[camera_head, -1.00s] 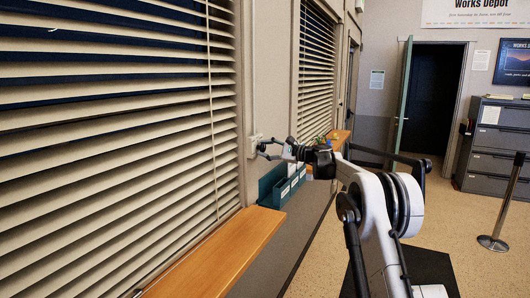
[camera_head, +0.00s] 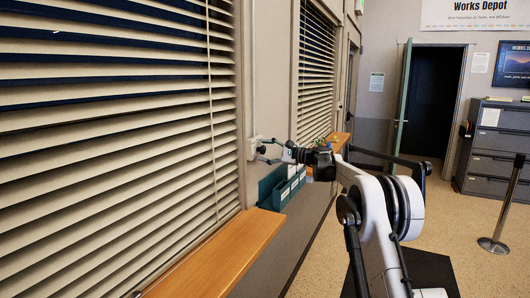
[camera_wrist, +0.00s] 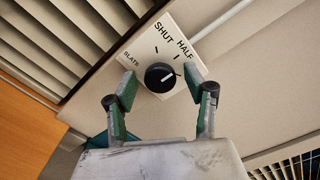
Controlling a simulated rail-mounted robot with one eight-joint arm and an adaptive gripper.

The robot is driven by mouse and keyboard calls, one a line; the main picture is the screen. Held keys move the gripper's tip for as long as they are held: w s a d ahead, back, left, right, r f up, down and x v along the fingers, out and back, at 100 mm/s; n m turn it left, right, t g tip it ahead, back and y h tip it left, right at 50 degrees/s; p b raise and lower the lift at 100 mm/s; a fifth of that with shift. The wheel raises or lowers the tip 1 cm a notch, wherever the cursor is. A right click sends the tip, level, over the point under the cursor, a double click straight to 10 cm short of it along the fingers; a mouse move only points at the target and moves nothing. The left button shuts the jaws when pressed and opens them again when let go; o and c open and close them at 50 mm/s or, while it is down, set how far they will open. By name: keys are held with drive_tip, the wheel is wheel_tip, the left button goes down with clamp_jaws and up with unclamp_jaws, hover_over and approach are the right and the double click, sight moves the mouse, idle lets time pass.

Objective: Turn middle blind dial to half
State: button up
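The blind dial is a round black knob (camera_wrist: 160,77) with a white pointer line, on a pale plate (camera_wrist: 140,53) lettered SLATS, SHUT and HALF. The pointer line points to the right and slightly up, on the HALF side, and looks lower than the tick near HALF. My gripper (camera_wrist: 159,76) is open, with one green-and-grey finger on each side of the knob. Whether the fingers touch it I cannot tell. In the head view my gripper (camera_head: 266,150) is at the small wall box (camera_head: 254,147) between two windows; the knob is hidden there.
Large slatted blinds (camera_head: 110,140) fill the left, and a second blind (camera_head: 316,75) hangs beyond the wall box. A wooden sill (camera_head: 225,250) and green holders (camera_head: 280,187) lie below my gripper. The floor to the right is open, with a post (camera_head: 505,205) and cabinets (camera_head: 490,150).

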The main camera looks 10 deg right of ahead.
drive_tip(key=v, duration=1.2)
drive_tip(key=s+a+n+g+h, duration=0.1)
drive_tip(key=s+a+n+h, duration=0.1)
drive_tip(key=s+a, duration=0.5)
drive_tip(key=s+a+r+n+g+h, duration=0.1)
drive_tip(key=s+a+n+h, duration=0.15)
drive_tip(key=s, duration=0.85)
drive_tip(key=s+a+n+g+h, duration=0.2)
drive_tip(key=s+a+h, duration=0.15)
drive_tip(key=s, duration=0.55)
drive_tip(key=s+d+f+n+h, duration=0.1)
drive_tip(key=s+f, duration=0.4)
drive_tip(key=s, duration=0.5)
drive_tip(key=s+d+f+n+h+b, duration=0.1)
drive_tip(key=s+f+n+h, duration=0.2)
drive_tip(key=s, duration=0.8)
drive_tip(key=s+d+f+n+h, duration=0.1)
drive_tip(key=s+f+n+h, duration=0.1)
drive_tip(key=s+f, duration=0.6)
drive_tip(key=s+n, duration=0.1)
drive_tip(key=s, duration=0.2)
drive_tip(key=shift+s+b, duration=0.25)
drive_tip(key=shift+b, duration=0.15)
drive_tip(key=shift+d, duration=0.1)
